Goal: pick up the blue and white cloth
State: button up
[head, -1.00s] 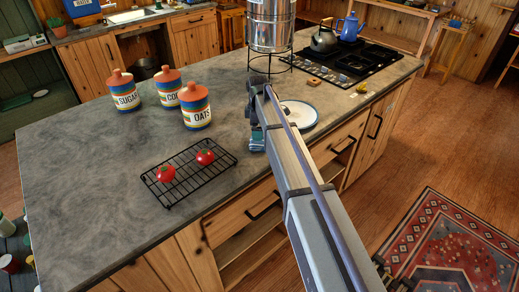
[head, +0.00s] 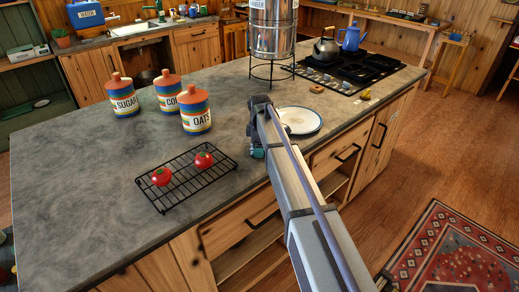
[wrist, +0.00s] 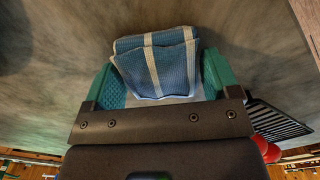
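The blue cloth with white stripes (wrist: 156,62) is folded and shows in the wrist view between the two teal fingers of my gripper (wrist: 160,75). The fingers are spread wide, one on each side of the cloth, close to its edges. I cannot see whether the pads touch it. In the head view my gripper (head: 257,151) is low over the counter, left of the plate, and the cloth is mostly hidden there behind the gripper and arm.
A black wire rack (head: 187,180) with two tomatoes (head: 161,176) lies left of my gripper on the grey counter (head: 85,190). A white, blue-rimmed plate (head: 300,121) is to the right. Three canisters (head: 195,109) and a metal dispenser (head: 272,40) stand behind.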

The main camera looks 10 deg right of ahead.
jog(key=c, duration=0.6)
